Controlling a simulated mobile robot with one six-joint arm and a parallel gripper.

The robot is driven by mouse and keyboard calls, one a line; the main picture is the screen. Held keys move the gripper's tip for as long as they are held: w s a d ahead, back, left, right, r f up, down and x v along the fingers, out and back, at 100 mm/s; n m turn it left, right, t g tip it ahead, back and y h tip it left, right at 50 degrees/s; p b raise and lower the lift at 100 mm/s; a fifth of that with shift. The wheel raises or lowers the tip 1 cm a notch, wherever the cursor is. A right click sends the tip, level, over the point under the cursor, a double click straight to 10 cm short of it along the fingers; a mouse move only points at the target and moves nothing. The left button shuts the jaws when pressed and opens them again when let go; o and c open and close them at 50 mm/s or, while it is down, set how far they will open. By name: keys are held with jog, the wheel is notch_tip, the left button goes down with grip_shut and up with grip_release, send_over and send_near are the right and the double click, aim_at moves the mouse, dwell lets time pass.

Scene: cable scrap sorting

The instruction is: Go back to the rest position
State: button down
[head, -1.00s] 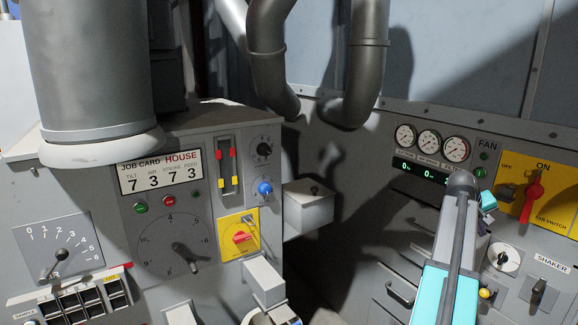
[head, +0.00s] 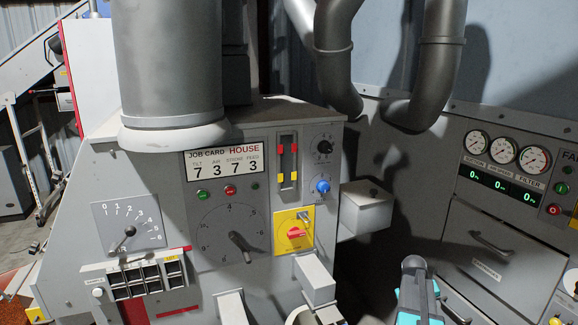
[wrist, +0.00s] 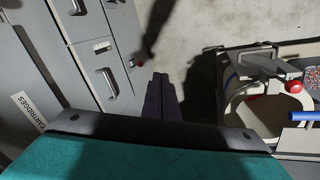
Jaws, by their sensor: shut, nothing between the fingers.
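My gripper (wrist: 161,92) shows in the wrist view with its two dark fingers together and nothing between them. It hangs over a bare patch of grey floor, apart from the drawers on the left and the machine parts on the right. In the head view my teal and grey arm stands at the bottom right, and the fingers are out of that picture.
The control panel with its job card (head: 223,163) fills the left middle of the head view. A grey box (head: 366,209) juts from its side. Gauges (head: 504,155) are at right. The wrist view shows drawers (wrist: 88,58) and a red knob (wrist: 294,87).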

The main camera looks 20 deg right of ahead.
jog(key=s+a+f+n+g+y, duration=0.1)
jog(key=s+a+f+y, duration=0.1)
jog(key=a+f, duration=1)
jog(key=s+a+f+n+g+y, duration=0.15)
jog(key=a+f, duration=0.65)
jog(key=a, duration=0.8)
jog(key=s+a+f+g, duration=0.1)
jog(key=s+a+f, duration=0.2)
jog(key=s+a, duration=0.3)
jog(key=s+a+f+n+g+b, duration=0.1)
jog(key=s+a+f, duration=0.3)
jog(key=s+a, duration=0.3)
jog(key=s+a+f+g, duration=0.1)
jog(key=s+a+f, duration=0.3)
jog(key=s+a, duration=0.3)
jog(key=shift+s+b, duration=0.35)
jog(key=shift+s, duration=0.35)
